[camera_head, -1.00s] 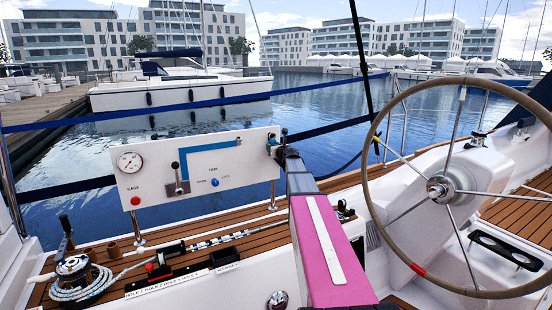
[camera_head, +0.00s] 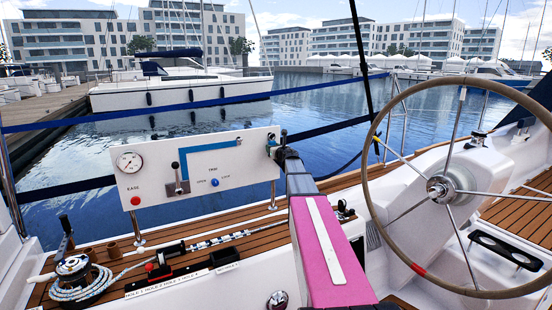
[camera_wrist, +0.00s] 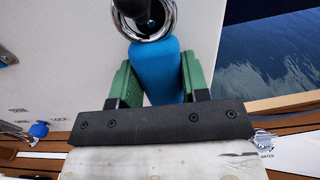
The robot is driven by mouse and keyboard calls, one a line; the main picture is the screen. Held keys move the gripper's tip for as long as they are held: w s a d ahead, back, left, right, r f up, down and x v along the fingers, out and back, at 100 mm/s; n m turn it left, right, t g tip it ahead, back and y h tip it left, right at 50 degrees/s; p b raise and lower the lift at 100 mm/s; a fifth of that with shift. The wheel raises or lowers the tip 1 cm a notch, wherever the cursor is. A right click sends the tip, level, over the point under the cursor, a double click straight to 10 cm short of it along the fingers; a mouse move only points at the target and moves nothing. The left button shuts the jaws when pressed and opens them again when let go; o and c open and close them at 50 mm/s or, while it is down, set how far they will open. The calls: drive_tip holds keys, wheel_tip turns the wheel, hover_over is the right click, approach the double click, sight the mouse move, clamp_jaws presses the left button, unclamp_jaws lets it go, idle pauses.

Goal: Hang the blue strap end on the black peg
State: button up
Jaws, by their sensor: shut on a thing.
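The blue strap end (camera_wrist: 167,72) is between the green fingers of my gripper (camera_wrist: 157,68) in the wrist view. The gripper is shut on it. Its upper end reaches a chrome ring (camera_wrist: 147,38) with a black peg (camera_wrist: 141,8) inside, at the top of the picture. I cannot tell whether the strap is around the peg or only beside it. In the head view my gripper (camera_head: 273,149) is at the right edge of the white panel, and the black peg (camera_head: 284,133) stands just above it. My arm hides part of this area.
The white panel (camera_head: 243,171) carries a gauge (camera_head: 130,162), a red button (camera_head: 136,200), a blue button (camera_head: 215,182) and a lever (camera_head: 176,178). A winch with rope (camera_head: 77,276) is lower left. The steering wheel (camera_head: 369,170) stands close to the right of my arm.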

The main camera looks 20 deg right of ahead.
drive_tip(key=shift+f, duration=0.15)
idle(0.6)
drive_tip(key=o, duration=1.3)
drive_tip(key=s+d, duration=0.2)
drive_tip(key=s, duration=0.8)
drive_tip(key=s+a+f+m+g+h, duration=0.2)
drive_tip(key=s+f+m+g+h, duration=0.2)
drive_tip(key=s+f+m, duration=0.55)
drive_tip(key=s+a+f+m+g+h, duration=0.25)
drive_tip(key=s+f+m+h, duration=0.25)
drive_tip(key=f+m, duration=0.85)
drive_tip(key=s+a+f+m+g+y, duration=0.2)
drive_tip(key=s+a+f+m+g, duration=0.2)
drive_tip(key=s+a+m, duration=0.3)
drive_tip(key=s+a+f+m+g+y, duration=0.3)
drive_tip(key=s+a+f+m+g, duration=0.2)
drive_tip(key=s, duration=0.9)
drive_tip(key=a+m+g, duration=0.2)
drive_tip(key=m, duration=0.1)
drive_tip(key=shift+s+y, duration=0.15)
drive_tip(key=shift+y, duration=0.15)
